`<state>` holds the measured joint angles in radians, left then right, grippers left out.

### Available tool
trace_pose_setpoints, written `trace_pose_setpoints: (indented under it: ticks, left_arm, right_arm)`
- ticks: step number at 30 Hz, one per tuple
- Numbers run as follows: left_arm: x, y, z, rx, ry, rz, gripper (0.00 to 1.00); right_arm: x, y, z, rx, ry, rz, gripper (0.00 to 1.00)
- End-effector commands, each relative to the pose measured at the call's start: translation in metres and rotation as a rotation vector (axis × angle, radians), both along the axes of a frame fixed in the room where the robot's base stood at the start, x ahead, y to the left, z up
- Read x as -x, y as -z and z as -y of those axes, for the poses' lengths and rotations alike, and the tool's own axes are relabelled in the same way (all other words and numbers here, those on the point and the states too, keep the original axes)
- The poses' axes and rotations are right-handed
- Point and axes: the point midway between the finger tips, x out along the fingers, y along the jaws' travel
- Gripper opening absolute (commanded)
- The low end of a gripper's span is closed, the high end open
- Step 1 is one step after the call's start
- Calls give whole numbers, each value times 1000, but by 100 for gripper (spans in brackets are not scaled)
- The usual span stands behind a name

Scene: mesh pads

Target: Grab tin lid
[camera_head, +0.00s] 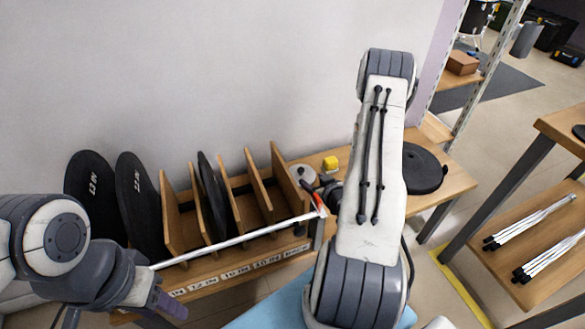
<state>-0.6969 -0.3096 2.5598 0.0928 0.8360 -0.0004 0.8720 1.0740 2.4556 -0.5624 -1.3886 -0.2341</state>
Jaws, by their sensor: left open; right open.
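A small round grey lid-like thing (302,176), which I take for the tin lid, is on the wooden table just right of the divider rack. Whether a tin is under it I cannot tell. My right gripper (322,190) is open, close to the lid on its right and near side. It is partly hidden behind my own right arm, and contact with the lid cannot be made out. My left gripper (168,304) is open and low at the left, in front of the table edge, far from the lid.
A wooden divider rack (174,222) holds a black disc (209,190). Two black pads (139,200) lean at the left.

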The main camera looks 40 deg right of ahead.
Motion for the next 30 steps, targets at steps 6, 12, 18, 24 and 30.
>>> trace_pose_setpoints:
  ticks: [6,12,18,24,30]
  left_arm:
    - [0,7,0,0,0,0,50]
    - [0,12,0,0,0,0,50]
    - [0,17,0,0,0,0,50]
    - [0,27,0,0,0,0,50]
    - [0,29,0,0,0,0,50]
  right_arm:
    - [-14,12,7,2,5,5,67]
    - [-37,25,14,0,9,5,67]
    - [-52,32,17,1,7,5,67]
    - [-79,46,23,1,6,5,67]
    - [-89,50,25,-1,7,3,67]
